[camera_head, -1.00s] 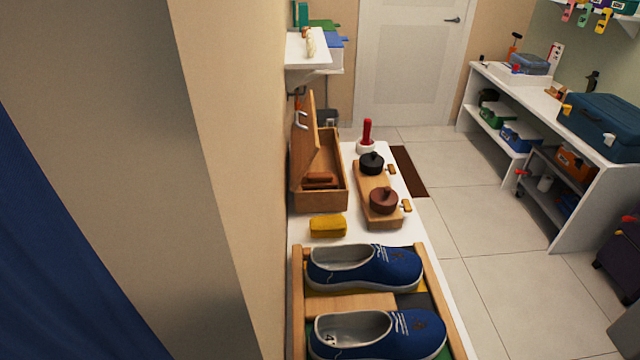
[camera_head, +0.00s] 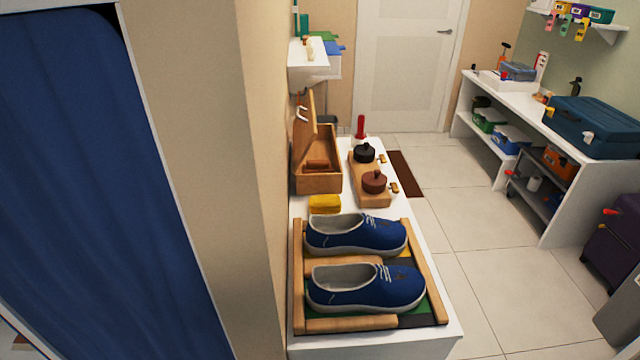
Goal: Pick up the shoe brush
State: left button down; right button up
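A brown brush-like block (camera_head: 317,165) lies inside an open wooden box (camera_head: 319,183) on the white bench; it may be the shoe brush, but it is too small to be sure. The box's lid stands upright on its left side. A yellow block, perhaps a sponge (camera_head: 324,204), lies on the bench in front of the box. Neither of my grippers is in view.
Two blue shoes (camera_head: 357,235) sit in a wooden-framed tray (camera_head: 436,290) at the bench's near end. A wooden holder (camera_head: 372,196) with two round-lidded tins stands right of the box. A wall and blue curtain (camera_head: 95,180) fill the left.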

aim_at(312, 166)
jog(key=k+z, duration=0.15)
jog(key=z, duration=1.55)
jog(key=i+l+z, duration=0.25)
jog(key=z, duration=0.2)
jog(key=i+l+z, duration=0.2)
jog(key=z, duration=0.25)
jog(key=i+z, duration=0.4)
jog(key=i+j+u, duration=0.1)
jog(key=i+u, duration=0.65)
jog(key=i+l+u, duration=0.1)
jog(key=i+u, duration=0.3)
jog(key=i+l+u, duration=0.2)
jog(key=u, duration=0.15)
jog(key=i+j+u, duration=0.3)
jog(key=i+u, duration=0.65)
jog(key=i, duration=0.2)
jog(key=i+l+u, duration=0.15)
jog(key=i+u, duration=0.3)
jog(key=i+l+u, duration=0.1)
jog(key=i, duration=0.55)
jog(key=i+l, duration=0.1)
jog(key=i, duration=0.55)
jog(key=i+l+u, duration=0.15)
jog(key=i, duration=0.55)
